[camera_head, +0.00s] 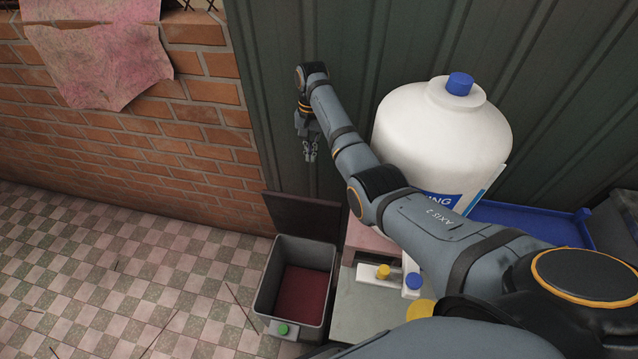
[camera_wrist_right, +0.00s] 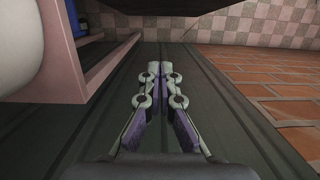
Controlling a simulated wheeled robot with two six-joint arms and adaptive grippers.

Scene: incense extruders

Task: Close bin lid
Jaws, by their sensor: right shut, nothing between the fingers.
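The grey bin (camera_head: 262,297) stands on the tiled floor with its top open, and its inside shows a dark red bottom. Its dark lid (camera_head: 303,216) is raised at the back, leaning toward the green wall. My left gripper is not in view.
A large white bottle (camera_head: 440,130) with a blue cap stands right of my right arm. A table (camera_head: 362,316) with small blue- and yellow-capped items is right of the bin. A brick wall (camera_head: 190,130) and green corrugated wall (camera_head: 270,100) bound the back. The floor left is mostly clear.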

